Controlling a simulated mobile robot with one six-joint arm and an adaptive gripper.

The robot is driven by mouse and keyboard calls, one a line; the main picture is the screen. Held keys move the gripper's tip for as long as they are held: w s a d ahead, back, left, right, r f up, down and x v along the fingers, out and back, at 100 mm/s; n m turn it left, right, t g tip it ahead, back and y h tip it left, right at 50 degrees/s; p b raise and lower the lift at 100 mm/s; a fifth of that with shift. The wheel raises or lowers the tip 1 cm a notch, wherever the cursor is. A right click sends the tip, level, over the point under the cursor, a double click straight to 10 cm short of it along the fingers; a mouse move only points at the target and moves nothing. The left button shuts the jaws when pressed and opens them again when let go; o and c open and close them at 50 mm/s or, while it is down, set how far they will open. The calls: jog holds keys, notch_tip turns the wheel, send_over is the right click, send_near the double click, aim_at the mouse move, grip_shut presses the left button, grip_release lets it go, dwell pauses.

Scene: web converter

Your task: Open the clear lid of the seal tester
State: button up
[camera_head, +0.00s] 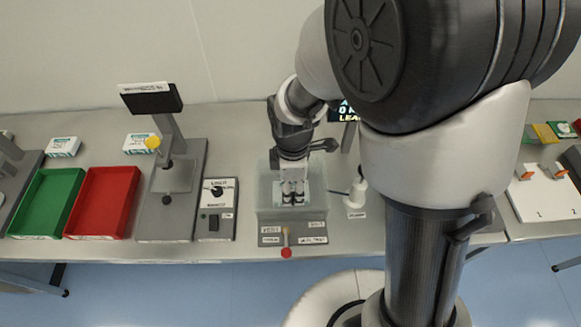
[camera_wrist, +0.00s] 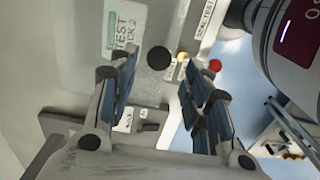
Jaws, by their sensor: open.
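The seal tester (camera_head: 267,240) is a grey unit with a translucent box on top, near the front edge of the bench. Its clear lid (camera_head: 263,192) is hard to tell from the box walls, and my gripper covers part of it. My gripper (camera_head: 293,197) points down over the box. In the wrist view my gripper (camera_wrist: 157,72) has its two fingers spread, with nothing held between them. A round black knob (camera_wrist: 158,57) shows between the fingertips; I cannot tell whether they touch anything. A red ball knob (camera_head: 286,253) on a short lever sits at the tester's front.
A white bottle-like item (camera_head: 356,196) stands close to the tester's right. A switch box (camera_head: 216,209) and a grey stand with a screen (camera_head: 151,100) are at its left. Red (camera_head: 104,203) and green (camera_head: 46,203) trays lie farther left.

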jog(key=shift+f+b, duration=0.4)
jog(key=shift+f, duration=1.95)
grip_shut()
